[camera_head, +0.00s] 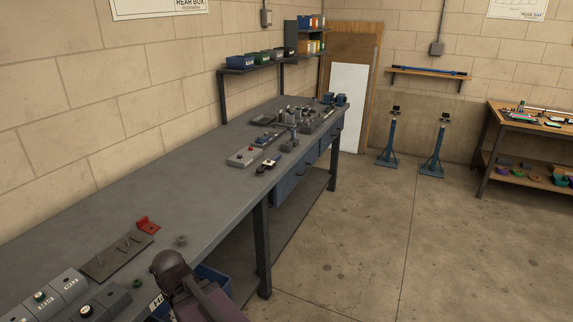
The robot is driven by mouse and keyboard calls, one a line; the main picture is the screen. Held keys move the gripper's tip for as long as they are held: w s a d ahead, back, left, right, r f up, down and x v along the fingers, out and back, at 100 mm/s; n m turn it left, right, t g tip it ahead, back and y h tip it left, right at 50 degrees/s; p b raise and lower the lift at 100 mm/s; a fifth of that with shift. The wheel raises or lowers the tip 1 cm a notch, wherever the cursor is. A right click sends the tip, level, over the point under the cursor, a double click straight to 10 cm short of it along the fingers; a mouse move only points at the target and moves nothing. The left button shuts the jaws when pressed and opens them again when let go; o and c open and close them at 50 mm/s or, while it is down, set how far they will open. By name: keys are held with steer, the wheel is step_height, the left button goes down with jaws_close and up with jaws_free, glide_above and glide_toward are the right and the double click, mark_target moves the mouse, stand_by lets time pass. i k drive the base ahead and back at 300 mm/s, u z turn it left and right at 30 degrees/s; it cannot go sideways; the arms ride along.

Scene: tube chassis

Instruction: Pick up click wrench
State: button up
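I cannot make out a click wrench for certain in the head view. A long blue bar-shaped tool (430,71) lies along a small wooden wall shelf at the back; it is too far to tell what it is. Small tools and parts (300,118) sit at the far end of the long grey bench, too small to name one by one. A dark, rounded part of my own arm shows at the bottom, beside the bench's front edge. My gripper's fingers do not show.
The long grey bench (180,180) runs along the left wall. Grey control boxes (68,285) and a brown plate with a red bracket (118,257) lie near. Blue stands (389,140) and a wooden bench (505,116) stand at the back right. The concrete floor between is clear.

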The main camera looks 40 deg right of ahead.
mark_target(260, 171)
steer(key=z, duration=1.1)
steer(key=k, duration=0.95)
steer(key=u, duration=0.05)
steer(key=i, duration=0.8)
steer(key=z, duration=0.05)
